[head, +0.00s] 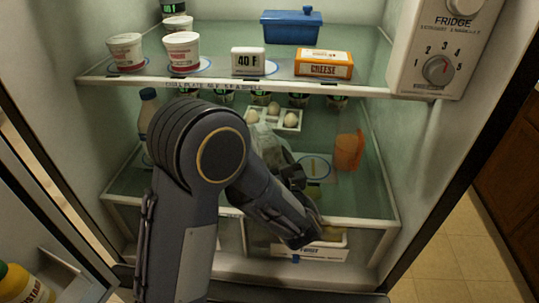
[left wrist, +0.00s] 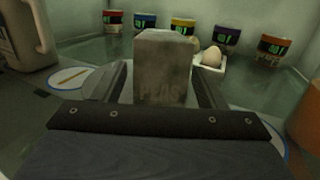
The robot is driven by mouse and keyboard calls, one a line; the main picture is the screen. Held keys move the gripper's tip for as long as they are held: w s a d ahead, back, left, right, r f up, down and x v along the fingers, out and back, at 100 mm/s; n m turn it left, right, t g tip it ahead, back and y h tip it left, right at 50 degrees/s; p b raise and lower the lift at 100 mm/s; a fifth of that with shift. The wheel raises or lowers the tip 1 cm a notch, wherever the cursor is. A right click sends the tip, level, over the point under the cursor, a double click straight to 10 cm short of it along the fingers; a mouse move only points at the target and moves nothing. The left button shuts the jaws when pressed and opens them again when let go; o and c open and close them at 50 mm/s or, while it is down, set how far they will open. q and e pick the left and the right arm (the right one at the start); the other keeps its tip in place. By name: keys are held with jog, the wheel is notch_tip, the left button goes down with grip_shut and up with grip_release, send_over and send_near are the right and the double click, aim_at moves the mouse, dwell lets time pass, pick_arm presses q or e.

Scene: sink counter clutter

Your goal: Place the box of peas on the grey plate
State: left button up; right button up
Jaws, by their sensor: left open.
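The box of peas (left wrist: 162,72) stands upright straight ahead in the left wrist view, a dull grey-brown box with faint PEAS lettering low on its front. My left gripper (left wrist: 162,92) is open, with one finger on each side of the box. I cannot tell whether the fingers touch it. In the head view my left gripper (head: 290,172) is over the lower glass shelf, partly hidden by my arm, and the box is hard to make out there. I cannot identify the grey plate with certainty. My right gripper is not in view.
An egg tray (head: 290,126) and several jars stand behind the box. An orange container (head: 348,150) is to the right, and a jug (left wrist: 28,35) to the left. The upper shelf (head: 215,84) holds tubs, a cheese box (head: 323,64) and a blue container (head: 291,27).

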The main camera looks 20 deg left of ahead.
pick_arm(q)
jog(key=b+v, duration=0.1)
jog(key=v, duration=1)
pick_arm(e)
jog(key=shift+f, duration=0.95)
pick_arm(q)
jog(key=shift+f, duration=0.1)
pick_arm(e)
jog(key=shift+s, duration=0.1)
